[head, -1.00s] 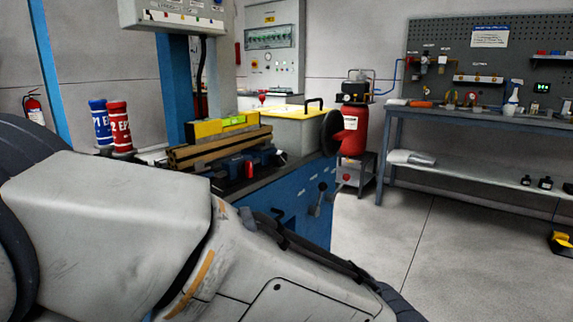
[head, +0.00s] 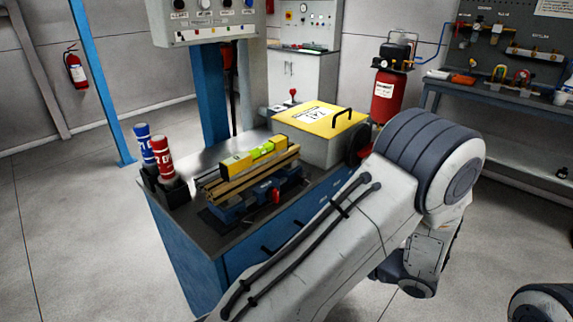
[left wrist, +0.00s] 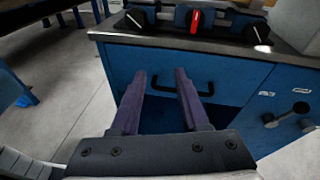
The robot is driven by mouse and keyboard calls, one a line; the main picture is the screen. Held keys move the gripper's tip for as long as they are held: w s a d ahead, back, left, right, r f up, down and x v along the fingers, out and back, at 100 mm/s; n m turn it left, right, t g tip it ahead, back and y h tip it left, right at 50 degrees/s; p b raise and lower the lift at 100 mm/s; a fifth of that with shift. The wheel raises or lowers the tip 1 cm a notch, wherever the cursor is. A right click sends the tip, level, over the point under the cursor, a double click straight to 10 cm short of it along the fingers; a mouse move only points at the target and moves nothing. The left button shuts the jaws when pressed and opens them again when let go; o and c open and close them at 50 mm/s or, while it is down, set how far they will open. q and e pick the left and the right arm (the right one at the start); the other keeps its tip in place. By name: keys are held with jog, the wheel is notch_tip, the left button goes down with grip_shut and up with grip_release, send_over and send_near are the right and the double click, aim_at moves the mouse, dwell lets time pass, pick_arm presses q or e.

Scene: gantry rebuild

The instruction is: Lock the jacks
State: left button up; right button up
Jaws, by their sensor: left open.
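No part is plainly marked as a jack. A blue fixture (head: 262,192) sits on the blue cabinet's dark top, under a stack of brown bars (head: 250,176). It has a red lever (head: 276,195). In the left wrist view the red lever (left wrist: 195,20) points upright between two black knobs with pale marks, a left knob (left wrist: 136,19) and a right knob (left wrist: 257,32). My left gripper (left wrist: 161,73) is open and empty, below the lever, in front of the cabinet's black handle (left wrist: 182,92). My arm hides part of the cabinet front in the head view. My right gripper is not in view.
A yellow level (head: 254,155) lies on the bars. Blue (head: 144,140) and red (head: 163,157) cylinders stand at the cabinet top's left end. A yellow-lidded box (head: 318,120) stands behind, right. A control panel (head: 205,18) overhangs. Floor at left (head: 80,230) is clear.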

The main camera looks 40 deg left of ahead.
aim_at(278, 196)
pick_arm(q)
jog(key=w+a+r+m+t+y+p, duration=0.1)
jog(key=a, duration=0.3)
jog(key=w+a+r+m+p, duration=0.1)
jog(key=w+a+p, duration=0.1)
jog(key=a, duration=0.2)
jog(key=w+a+r+m+t+y+p, duration=0.1)
jog(key=w+a, duration=0.1)
jog(key=a, duration=0.2)
jog(key=shift+a+t+y+p, duration=0.25)
jog(key=shift+t+y+p, duration=0.05)
jog(key=shift+p, duration=0.05)
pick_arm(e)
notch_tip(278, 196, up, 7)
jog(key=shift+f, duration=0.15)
pick_arm(q)
grip_shut()
